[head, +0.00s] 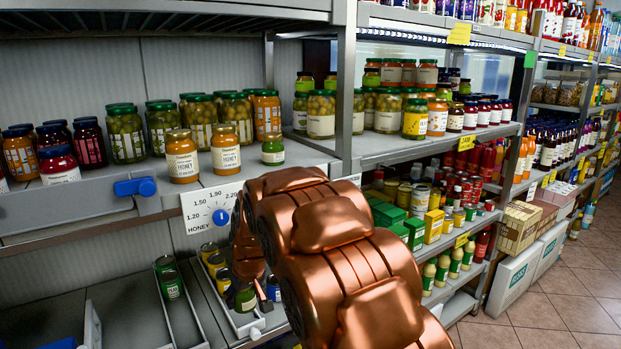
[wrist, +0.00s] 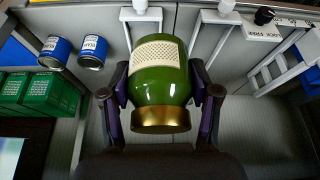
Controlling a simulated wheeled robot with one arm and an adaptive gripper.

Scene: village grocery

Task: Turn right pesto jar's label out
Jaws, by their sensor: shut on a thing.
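The green pesto jar (wrist: 160,88) with a gold lid is between my gripper's fingers in the wrist view. A cream patterned label band (wrist: 158,52) shows on its side toward the camera, nearer the base than the lid. My gripper (wrist: 160,100) is shut on the jar, one dark finger on each side. In the head view the jar (head: 245,299) shows only in part at the front of a lower-shelf lane, and my copper arm hides much of that area. My gripper (head: 252,292) is down there around it.
Blue cans (wrist: 93,52) stand left of the jar in the wrist view, with green boxes (wrist: 42,92) beyond. The upper shelf edge with a price dial (head: 215,209) overhangs my gripper. Jars (head: 181,157) stand above.

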